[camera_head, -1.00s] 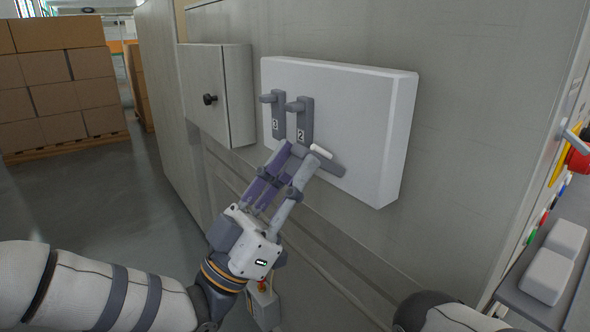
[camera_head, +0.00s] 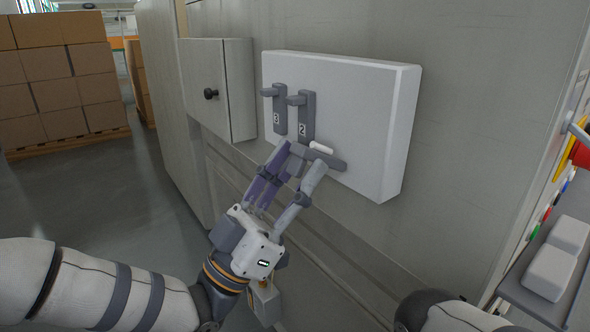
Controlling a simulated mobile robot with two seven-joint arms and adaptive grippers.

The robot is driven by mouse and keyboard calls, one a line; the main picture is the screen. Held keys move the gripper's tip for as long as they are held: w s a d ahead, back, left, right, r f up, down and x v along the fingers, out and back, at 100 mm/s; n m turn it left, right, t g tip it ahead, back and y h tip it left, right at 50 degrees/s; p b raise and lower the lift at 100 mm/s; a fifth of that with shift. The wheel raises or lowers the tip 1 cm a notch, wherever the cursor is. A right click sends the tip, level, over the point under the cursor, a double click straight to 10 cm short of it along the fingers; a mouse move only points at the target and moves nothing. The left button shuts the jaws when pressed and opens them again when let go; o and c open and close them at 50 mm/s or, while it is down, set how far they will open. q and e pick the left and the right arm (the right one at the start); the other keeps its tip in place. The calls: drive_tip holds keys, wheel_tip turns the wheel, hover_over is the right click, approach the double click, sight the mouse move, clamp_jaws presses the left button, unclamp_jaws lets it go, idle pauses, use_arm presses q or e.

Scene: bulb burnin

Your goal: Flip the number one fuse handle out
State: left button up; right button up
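A white fuse box (camera_head: 365,110) is mounted on the grey cabinet wall. Two grey handles stand upright on it: number three (camera_head: 280,110) and number two (camera_head: 306,118). Below and right of them a third grey handle (camera_head: 338,163) lies nearly sideways, with a white piece (camera_head: 321,148) by it. Its number does not show, and its left part is partly hidden by my fingers. My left gripper (camera_head: 302,158) is at that left end, its fingers apart, one on each side. Contact cannot be told. My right gripper is not in view.
A small grey box with a black knob (camera_head: 211,94) juts from the wall left of the fuse box. A panel with a red button (camera_head: 580,155) and white blocks (camera_head: 556,258) is at the right. Stacked cartons (camera_head: 65,80) stand far left, beyond open floor.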

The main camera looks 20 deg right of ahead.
use_arm(q)
drive_tip(key=shift+a, duration=0.1)
drive_tip(key=v, duration=1.2)
